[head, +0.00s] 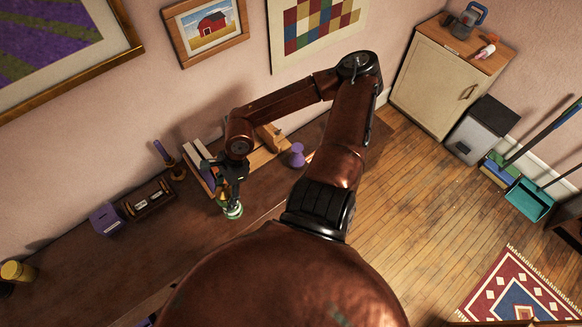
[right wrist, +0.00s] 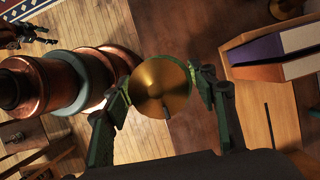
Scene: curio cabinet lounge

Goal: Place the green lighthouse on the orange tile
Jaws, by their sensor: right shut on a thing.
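My right gripper (head: 231,198) is shut on the green lighthouse (head: 232,211), whose green and pale bands show just below the fingers, over the front part of the dark wooden sideboard (head: 75,262). In the right wrist view, the dark green fingers of my right gripper (right wrist: 160,90) stand on both sides of the lighthouse's round brass-coloured top (right wrist: 160,82). Its lower part is hidden there. I cannot tell whether its base touches the sideboard. I cannot make out the orange tile in either view. My left gripper is not in view.
Behind my right gripper stands a wooden holder with books (head: 197,163). A purple cone-shaped thing (head: 297,156) stands to its right. A purple box (head: 106,219) and a dark tray (head: 149,199) stand to the left. The sideboard's left front is mostly bare.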

